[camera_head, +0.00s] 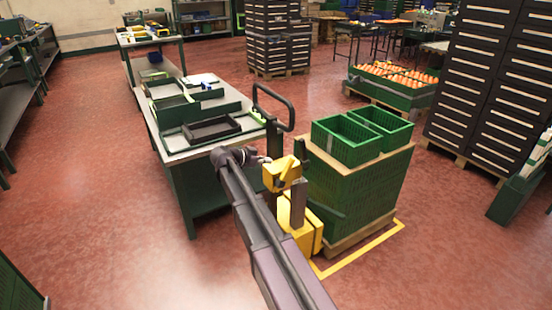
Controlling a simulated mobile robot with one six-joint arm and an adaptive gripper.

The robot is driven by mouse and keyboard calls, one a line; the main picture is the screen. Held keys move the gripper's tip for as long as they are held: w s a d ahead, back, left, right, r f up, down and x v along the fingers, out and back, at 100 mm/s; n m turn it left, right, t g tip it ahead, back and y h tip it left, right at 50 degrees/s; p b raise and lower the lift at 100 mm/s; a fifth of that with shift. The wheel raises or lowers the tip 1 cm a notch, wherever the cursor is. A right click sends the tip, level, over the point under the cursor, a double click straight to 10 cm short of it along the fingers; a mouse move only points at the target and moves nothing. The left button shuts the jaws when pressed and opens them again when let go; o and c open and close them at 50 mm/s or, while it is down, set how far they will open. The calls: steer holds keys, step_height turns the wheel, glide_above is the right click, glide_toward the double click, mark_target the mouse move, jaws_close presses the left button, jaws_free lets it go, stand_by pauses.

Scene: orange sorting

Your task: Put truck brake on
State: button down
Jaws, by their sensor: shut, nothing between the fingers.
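A truck with yellow parts and a black loop handle (276,106) stands upright in the middle of the view. Its yellow upper block (280,173) has a small dark part on it, perhaps the brake, too small to make out. A larger yellow body (305,232) sits lower, partly behind my arm. My gripper (265,159) is shut and empty, at the upper left of the yellow block. I cannot tell whether it touches the block. The brake's setting cannot be made out.
A green crate stack (352,190) with two open green bins (347,140) on top stands right of the truck, beside a yellow floor line (362,250). A workbench (185,157) with trays is close on the left. Orange-filled crates (395,82) stand behind.

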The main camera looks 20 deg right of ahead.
steer(key=p+v, duration=0.2)
steer(key=v, duration=0.3)
steer(key=shift+r, duration=0.25)
steer(key=s+a+f+n+g+y, duration=0.1)
steer(key=s+a+f+n+y, duration=0.25)
steer(key=s, duration=0.65)
steer(key=s+a+f+n+g+y, duration=0.1)
steer(key=s+f+n+y, duration=0.2)
steer(key=s+n+y, duration=0.35)
steer(key=s+a+f+n+g+y, duration=0.15)
steer(key=s+f+n+y, duration=0.35)
steer(key=s, duration=0.7)
step_height(320, 180, up, 21)
steer(key=h+p, duration=0.2)
steer(key=p, duration=1.8)
steer(key=shift+a+n+t, duration=0.3)
steer(key=shift+t, duration=0.05)
